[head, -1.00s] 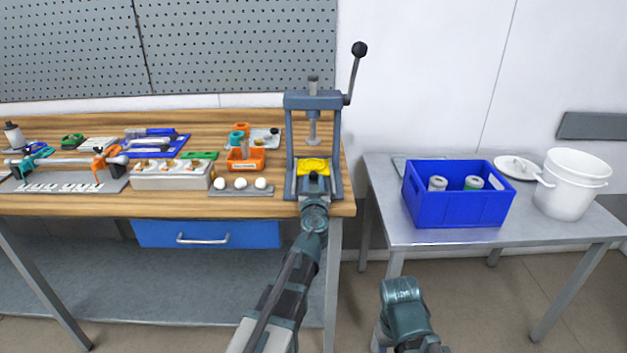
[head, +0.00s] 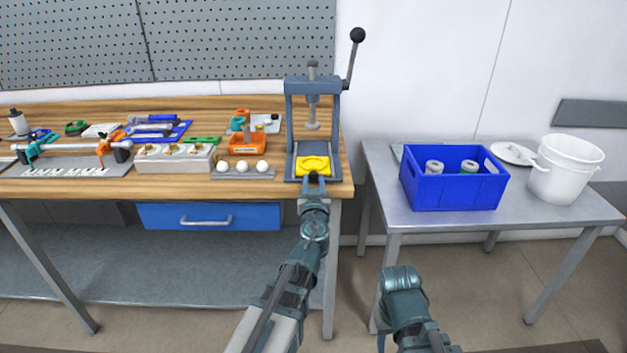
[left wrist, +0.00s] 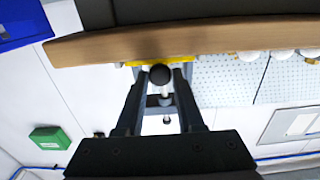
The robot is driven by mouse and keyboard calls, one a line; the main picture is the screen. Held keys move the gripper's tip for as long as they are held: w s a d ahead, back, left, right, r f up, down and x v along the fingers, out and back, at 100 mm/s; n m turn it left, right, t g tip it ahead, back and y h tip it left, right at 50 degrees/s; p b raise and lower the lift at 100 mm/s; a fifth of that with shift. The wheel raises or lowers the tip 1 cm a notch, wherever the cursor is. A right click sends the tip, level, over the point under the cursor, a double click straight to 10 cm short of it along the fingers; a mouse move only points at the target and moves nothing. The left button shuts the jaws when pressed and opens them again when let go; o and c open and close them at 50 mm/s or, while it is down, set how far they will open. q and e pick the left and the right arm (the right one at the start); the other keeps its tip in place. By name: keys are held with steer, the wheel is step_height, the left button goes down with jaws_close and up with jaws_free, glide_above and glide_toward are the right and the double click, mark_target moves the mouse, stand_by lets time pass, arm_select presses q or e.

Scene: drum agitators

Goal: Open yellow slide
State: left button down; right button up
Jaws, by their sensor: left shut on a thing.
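The yellow slide (head: 313,165) sits in the base of the grey press (head: 291,130) at the right end of the wooden bench. My left gripper (head: 316,182) is at the slide's front edge, over the bench's front edge. It is shut on a dark round knob (left wrist: 160,75), which shows between the fingertips in the left wrist view. A strip of the yellow slide (left wrist: 137,65) shows just behind the knob there. The gripper hides part of the slide's front. Part of my right arm shows at the lower right, but its gripper is not visible.
The press lever with a black ball (head: 358,35) rises at the upper right. White balls (head: 242,167) and an orange bin (head: 247,143) stand left of the press. A blue crate (head: 455,192) and white bucket (head: 566,172) stand on the right table.

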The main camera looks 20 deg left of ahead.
arm_select(q)
steer(key=c, duration=0.6)
jaws_free()
steer(key=shift+o, duration=0.2)
